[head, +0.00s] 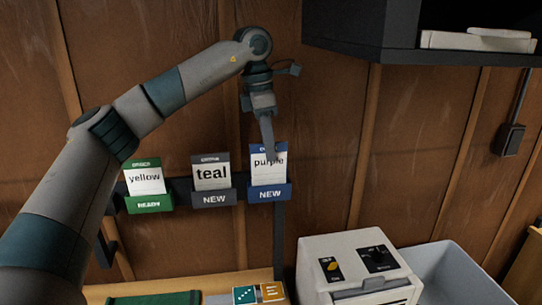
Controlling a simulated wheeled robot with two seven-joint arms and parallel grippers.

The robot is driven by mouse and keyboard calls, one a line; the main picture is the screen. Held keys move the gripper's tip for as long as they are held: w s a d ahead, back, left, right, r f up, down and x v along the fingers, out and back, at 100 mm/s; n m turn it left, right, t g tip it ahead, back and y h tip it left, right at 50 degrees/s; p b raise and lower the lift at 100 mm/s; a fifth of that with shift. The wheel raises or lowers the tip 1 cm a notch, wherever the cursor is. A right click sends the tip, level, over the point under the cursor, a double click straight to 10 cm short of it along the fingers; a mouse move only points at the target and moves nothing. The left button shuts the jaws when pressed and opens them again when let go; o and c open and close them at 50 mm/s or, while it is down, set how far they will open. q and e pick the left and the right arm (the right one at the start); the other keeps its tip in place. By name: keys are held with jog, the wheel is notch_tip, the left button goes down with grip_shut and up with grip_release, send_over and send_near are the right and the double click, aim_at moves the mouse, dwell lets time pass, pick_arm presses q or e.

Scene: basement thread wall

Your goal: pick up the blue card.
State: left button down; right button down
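The blue card (262,176) is white with a blue top edge and the printed word "purple". It stands in a blue wall holder (269,193) marked "NEW". My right gripper is not in view.
A grey holder with a "teal" card (211,172) and a green holder with a "yellow" card (146,180) hang to the left. Below are a white machine (322,246), a grey bin (455,262) and a wooden surface (225,280). A dark shelf (345,25) juts out upper right.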

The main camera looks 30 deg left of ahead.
pick_arm(q)
jog(key=s+d+r+b, duration=0.5)
jog(key=s+d+r, duration=0.2)
jog(key=r, duration=0.3)
jog(key=shift+s+d, duration=0.4)
jog(key=shift+s, duration=0.5)
jog(key=shift+f, duration=0.1)
